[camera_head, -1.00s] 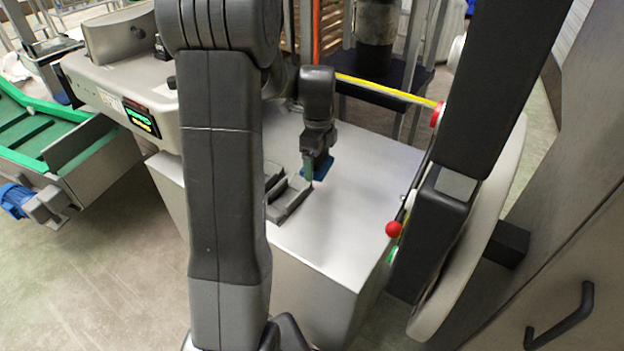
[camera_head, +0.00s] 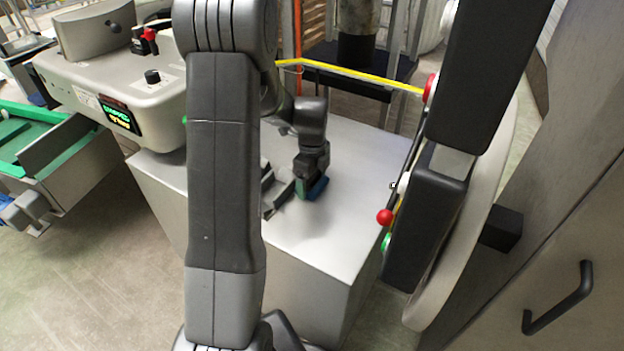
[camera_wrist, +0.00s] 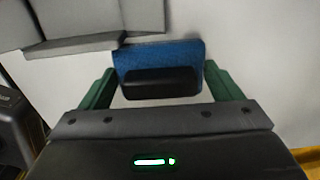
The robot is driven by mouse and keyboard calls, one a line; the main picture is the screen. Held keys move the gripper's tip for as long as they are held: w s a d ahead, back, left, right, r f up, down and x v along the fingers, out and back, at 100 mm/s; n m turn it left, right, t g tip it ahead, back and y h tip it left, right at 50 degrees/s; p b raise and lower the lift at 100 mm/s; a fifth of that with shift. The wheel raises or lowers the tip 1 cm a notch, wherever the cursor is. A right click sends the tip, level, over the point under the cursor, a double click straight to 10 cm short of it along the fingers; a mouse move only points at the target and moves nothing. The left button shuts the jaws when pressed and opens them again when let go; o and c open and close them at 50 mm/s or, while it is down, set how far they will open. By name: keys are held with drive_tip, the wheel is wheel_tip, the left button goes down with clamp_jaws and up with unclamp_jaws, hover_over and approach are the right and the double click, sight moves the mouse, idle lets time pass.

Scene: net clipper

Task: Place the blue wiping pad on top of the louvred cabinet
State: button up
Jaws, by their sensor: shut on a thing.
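The blue wiping pad (camera_wrist: 160,57), with a black handle block on it, is between the two green fingers of my gripper (camera_wrist: 160,88) in the wrist view. My gripper is shut on it. In the head view the pad (camera_head: 318,187) shows as a small blue patch at my gripper (camera_head: 306,188), low over the flat grey metal top of a box-shaped cabinet (camera_head: 345,225). I cannot tell whether the pad touches that top. No louvres show on the cabinet faces in view. My arm hides part of its left side.
Grey blocky parts (camera_wrist: 85,25) lie on the cabinet top close beside the pad. A machine housing with a lit display (camera_head: 120,115) stands behind left. A yellow bar (camera_head: 350,75) and a red knob (camera_head: 384,217) are at the right. The top's front right is clear.

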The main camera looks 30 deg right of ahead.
drive_tip(key=shift+f, duration=0.15)
drive_tip(key=o, duration=0.8)
wheel_tip(320, 180, up, 12)
drive_tip(key=shift+r+p, duration=0.25)
drive_tip(key=shift+p, duration=0.5)
